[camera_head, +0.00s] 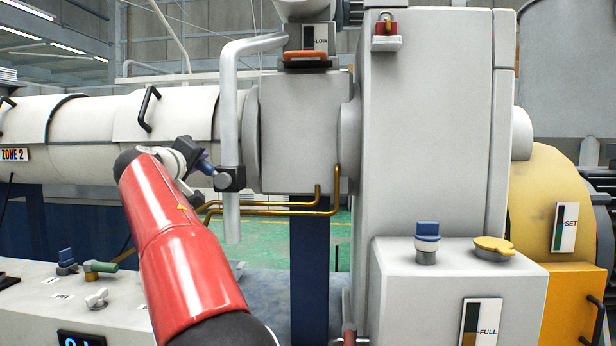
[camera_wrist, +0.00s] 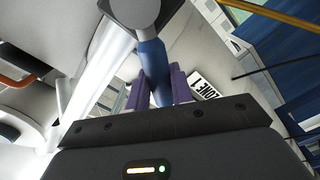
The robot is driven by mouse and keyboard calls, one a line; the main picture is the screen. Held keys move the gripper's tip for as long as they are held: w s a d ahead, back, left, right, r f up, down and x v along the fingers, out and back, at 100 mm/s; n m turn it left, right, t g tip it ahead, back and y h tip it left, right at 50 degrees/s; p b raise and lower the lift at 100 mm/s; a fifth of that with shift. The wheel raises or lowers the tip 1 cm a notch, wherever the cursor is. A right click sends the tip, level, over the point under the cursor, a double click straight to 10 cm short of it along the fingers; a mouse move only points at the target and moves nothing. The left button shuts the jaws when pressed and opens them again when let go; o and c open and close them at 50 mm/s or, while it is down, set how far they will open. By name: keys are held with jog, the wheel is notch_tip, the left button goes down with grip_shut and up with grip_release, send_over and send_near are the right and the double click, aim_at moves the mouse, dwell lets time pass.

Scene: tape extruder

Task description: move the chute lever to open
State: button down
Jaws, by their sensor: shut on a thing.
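The chute lever has a blue handle (camera_wrist: 150,62) on a round grey hub (camera_wrist: 135,10). In the head view its dark pivot block (camera_head: 233,178) sits against the grey vertical pipe, left of the square grey housing. My gripper (camera_head: 203,165) reaches it from the left, and the handle slants down to the right towards the pivot. In the wrist view my purple fingers (camera_wrist: 158,82) are shut on the blue handle, one on each side. In the head view my wrist and arm hide part of the fingers.
The grey pipe (camera_head: 230,105) and brass tubes (camera_head: 275,207) run close to my gripper. The white barrel (camera_head: 80,120) with black handles is behind my arm. A console (camera_head: 70,310) with knobs stands at lower left. A cabinet (camera_head: 425,130) stands to the right.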

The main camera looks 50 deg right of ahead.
aim_at(209, 165)
jog(key=shift+s+d+r+m+b, duration=0.3)
jog(key=shift+s+r+m, duration=0.1)
jog(key=shift+m, duration=0.5)
jog(key=shift+s+d+r+m+b, duration=0.25)
jog(key=shift+r+m+b, duration=0.1)
jog(key=shift+m, duration=0.55)
jog(key=m, duration=0.1)
jog(key=s+d+m+b, duration=0.1)
jog(key=shift+s+r+m, duration=0.1)
jog(key=shift+r+m, duration=0.2)
jog(key=c, duration=1.1)
grip_release()
jog(key=shift+a+r, duration=0.1)
jog(key=shift+c, duration=0.2)
